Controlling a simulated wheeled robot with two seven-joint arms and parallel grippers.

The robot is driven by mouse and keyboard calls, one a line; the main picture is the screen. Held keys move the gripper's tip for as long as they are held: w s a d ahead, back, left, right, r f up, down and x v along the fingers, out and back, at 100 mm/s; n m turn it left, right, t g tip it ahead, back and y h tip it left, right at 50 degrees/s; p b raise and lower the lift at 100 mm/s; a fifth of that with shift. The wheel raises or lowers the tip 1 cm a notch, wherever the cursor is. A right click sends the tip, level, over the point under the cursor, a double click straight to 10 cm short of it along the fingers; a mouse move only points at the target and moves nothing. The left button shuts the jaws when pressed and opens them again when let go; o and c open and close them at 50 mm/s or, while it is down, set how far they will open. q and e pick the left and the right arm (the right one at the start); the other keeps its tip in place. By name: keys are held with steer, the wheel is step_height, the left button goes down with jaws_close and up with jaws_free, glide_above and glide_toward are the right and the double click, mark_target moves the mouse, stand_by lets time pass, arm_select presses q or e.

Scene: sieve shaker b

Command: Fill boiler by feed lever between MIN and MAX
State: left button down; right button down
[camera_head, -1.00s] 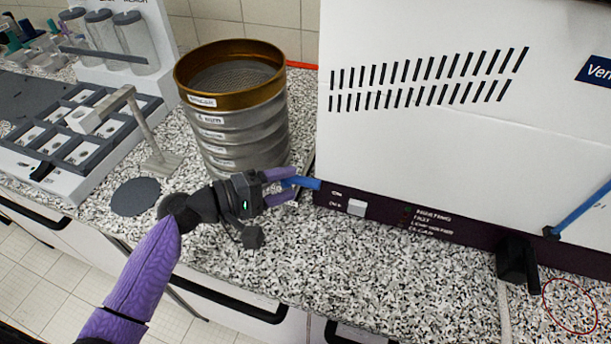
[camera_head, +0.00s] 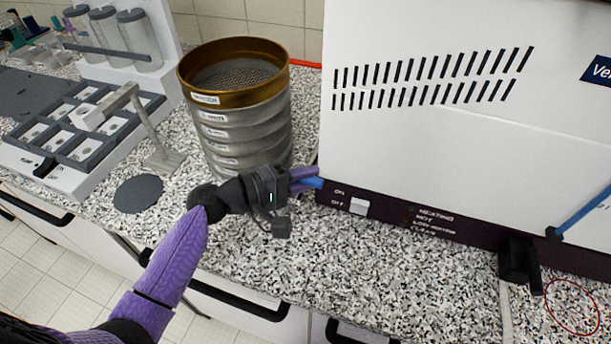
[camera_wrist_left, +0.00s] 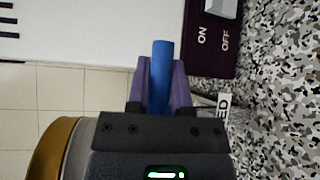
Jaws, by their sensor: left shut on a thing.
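The boiler (camera_head: 430,130) is a big white box with black vent slots and a dark base strip. A blue feed lever (camera_head: 313,182) sticks out at the left end of that strip. My left gripper (camera_head: 303,181) is shut on the lever from the left. In the left wrist view the blue lever (camera_wrist_left: 161,70) stands between the two purple fingers of my left gripper (camera_wrist_left: 161,85). No MIN or MAX mark can be made out. My right gripper is not in view.
A stack of sieves (camera_head: 240,120) with a brass top stands just behind my left gripper. A white switch (camera_head: 358,206) and indicator labels sit on the base strip. A black tap (camera_head: 516,262) juts out at right. The speckled counter (camera_head: 390,275) in front is clear.

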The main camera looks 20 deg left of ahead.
arm_select(q)
steer(key=shift+s+f+m+g+h+b, duration=0.2)
steer(key=shift+m+g+h+b, duration=0.3)
steer(key=shift+b, duration=0.4)
steer(key=m+g+b, duration=0.1)
steer(key=m+g+h+b, duration=0.1)
steer(key=shift+s+a+f+g, duration=0.1)
steer(key=shift+s+g, duration=0.1)
steer(key=shift+g, duration=0.1)
steer(key=shift+s+a+r+m+g+h+b, duration=0.15)
steer(key=shift+m+g+h+b, duration=0.15)
steer(key=shift+m+g+b, duration=0.35)
steer(key=shift+s+d+m+g+h+b, duration=0.15)
steer(key=shift+m+g+h+b, duration=0.2)
steer(key=shift+g, duration=0.4)
steer(key=shift+s+a+r+m+g+h+b, duration=0.15)
steer(key=shift+m+g+h+b, duration=0.1)
steer(key=shift+m+g+b, duration=0.4)
steer(key=shift+g, duration=0.25)
steer(key=c, duration=0.5)
jaws_free()
steer(key=shift+c, duration=0.2)
